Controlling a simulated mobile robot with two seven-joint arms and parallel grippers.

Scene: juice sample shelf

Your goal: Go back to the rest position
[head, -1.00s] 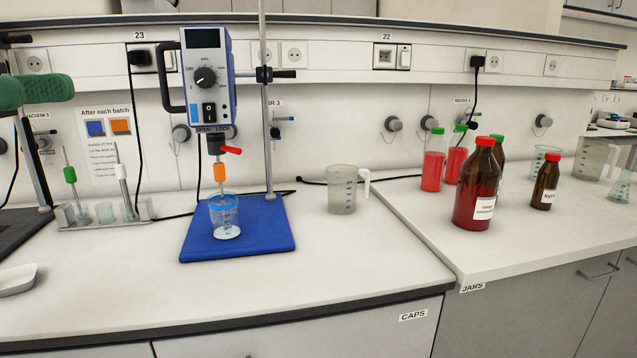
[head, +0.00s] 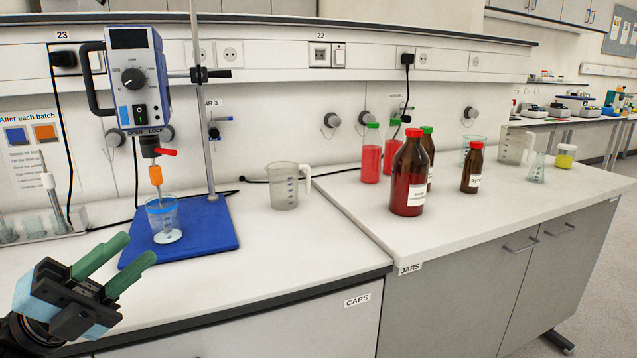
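My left gripper (head: 118,262) shows at the lower left of the head view. Its two green fingers are apart with nothing between them. It is in front of the bench, near the blue base plate (head: 215,225) of the stirrer. My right gripper is out of view. The overhead stirrer (head: 135,78) hangs on its stand, its shaft reaching down into a clear cup with a blue rim (head: 162,218) on the blue plate.
A clear jug (head: 284,188) stands on the left bench (head: 290,245). On the right bench stand a large dark-red bottle (head: 409,175), red-filled bottles (head: 371,155), a small brown bottle (head: 472,170) and a yellow-filled jar (head: 566,158). Floor shows at the right.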

